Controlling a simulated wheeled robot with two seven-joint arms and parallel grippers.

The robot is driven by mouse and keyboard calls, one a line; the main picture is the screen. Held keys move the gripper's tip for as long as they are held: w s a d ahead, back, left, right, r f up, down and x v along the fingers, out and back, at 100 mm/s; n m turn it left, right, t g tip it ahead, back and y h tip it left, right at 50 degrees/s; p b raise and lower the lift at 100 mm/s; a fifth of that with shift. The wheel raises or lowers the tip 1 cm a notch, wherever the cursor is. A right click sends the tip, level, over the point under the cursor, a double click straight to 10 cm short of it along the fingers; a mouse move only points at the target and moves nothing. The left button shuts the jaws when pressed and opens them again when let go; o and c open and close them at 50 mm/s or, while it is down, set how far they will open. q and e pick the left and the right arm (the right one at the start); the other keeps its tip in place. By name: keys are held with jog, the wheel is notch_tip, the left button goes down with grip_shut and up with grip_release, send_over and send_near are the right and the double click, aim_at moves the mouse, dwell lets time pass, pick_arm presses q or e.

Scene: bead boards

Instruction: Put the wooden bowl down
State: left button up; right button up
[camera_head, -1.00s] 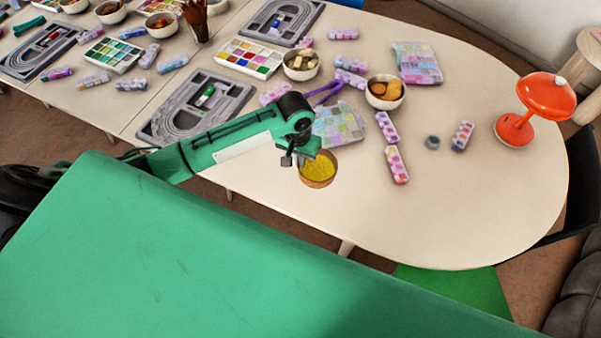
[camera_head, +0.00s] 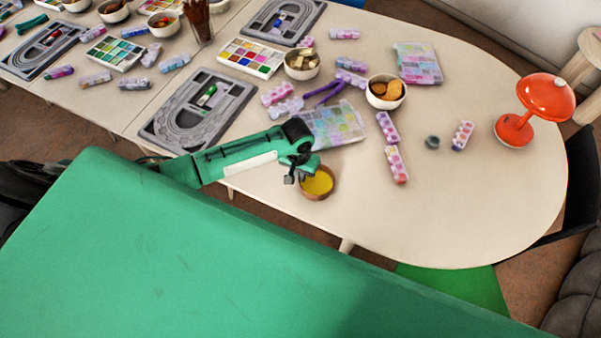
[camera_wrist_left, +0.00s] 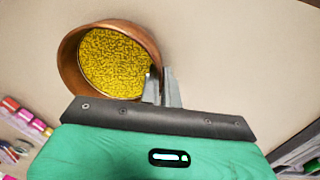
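The wooden bowl (camera_head: 320,197) is at the front edge of the light table in the head view, with yellow beads inside. My left gripper (camera_head: 304,173) is at the bowl's left side. In the left wrist view, the bowl (camera_wrist_left: 69,68) is at upper left, and the fingers (camera_wrist_left: 161,88) are shut on its right rim, one finger inside the wall and one outside. The bowl looks slightly tilted in the wrist view. I cannot tell whether its base touches the table. My right gripper is not in view.
A clear bead box (camera_head: 335,125) lies just behind the bowl, and a grey bead board (camera_head: 240,100) is to the left. Bead strips (camera_head: 397,165) and a white bowl (camera_head: 386,104) are to the right. An orange lamp (camera_head: 546,97) stands far right. The front right tabletop is clear.

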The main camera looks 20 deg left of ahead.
pick_arm(q)
jog(key=o, duration=0.4)
jog(key=r, duration=0.4)
jog(key=r+b, duration=0.1)
jog(key=r, duration=0.7)
jog(key=shift+a+r, duration=0.1)
jog(key=shift+a, duration=0.2)
